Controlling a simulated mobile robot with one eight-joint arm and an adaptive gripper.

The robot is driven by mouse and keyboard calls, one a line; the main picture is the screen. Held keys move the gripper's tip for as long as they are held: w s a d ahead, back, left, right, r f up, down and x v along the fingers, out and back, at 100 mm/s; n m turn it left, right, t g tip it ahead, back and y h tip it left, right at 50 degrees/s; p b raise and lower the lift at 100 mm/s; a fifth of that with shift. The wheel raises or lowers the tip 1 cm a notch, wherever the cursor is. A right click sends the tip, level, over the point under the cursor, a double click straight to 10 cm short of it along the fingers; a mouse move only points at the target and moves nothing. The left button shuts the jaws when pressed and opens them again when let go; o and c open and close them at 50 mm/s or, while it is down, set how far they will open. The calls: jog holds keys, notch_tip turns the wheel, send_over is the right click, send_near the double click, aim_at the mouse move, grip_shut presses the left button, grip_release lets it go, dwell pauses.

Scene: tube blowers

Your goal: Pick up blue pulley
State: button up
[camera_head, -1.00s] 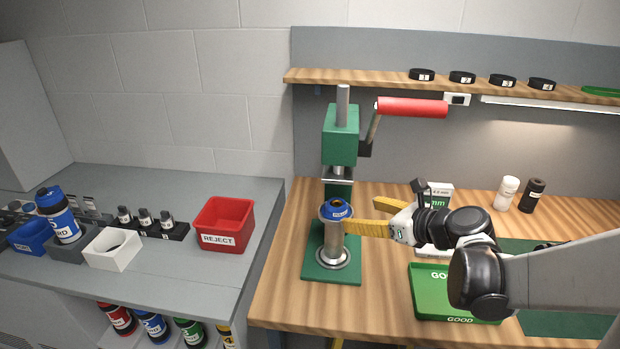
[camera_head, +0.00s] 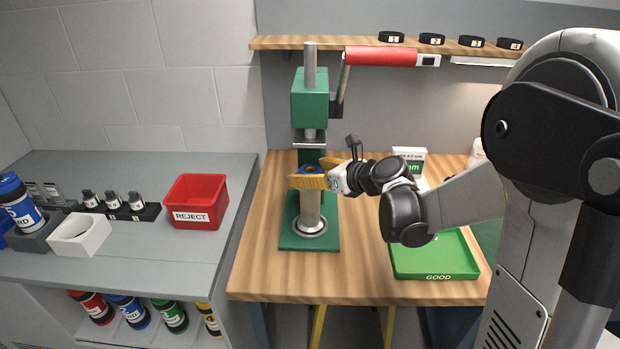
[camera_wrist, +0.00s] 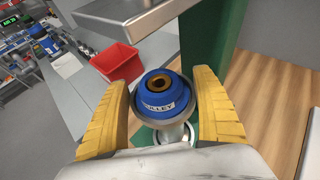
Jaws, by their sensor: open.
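The blue pulley (camera_wrist: 163,95) sits on top of the metal post of the green press (camera_head: 309,98), with its label facing my wrist camera. In the head view the pulley (camera_head: 311,168) shows only partly, between the yellow fingers. My gripper (camera_head: 312,178) is open, with one yellow finger on each side of the pulley. In the wrist view my gripper (camera_wrist: 165,108) has a visible gap between each finger and the pulley. The press ram hangs above the pulley.
A red REJECT bin (camera_head: 196,202) stands on the grey counter at left. A green GOOD tray (camera_head: 436,262) lies on the wooden bench at right. The press's red handle (camera_head: 380,56) sticks out to the right above my gripper.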

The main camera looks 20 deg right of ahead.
jog(key=shift+s, duration=0.1)
jog(key=c, duration=1.4)
jog(key=shift+r, duration=0.1)
jog(key=shift+c, duration=0.2)
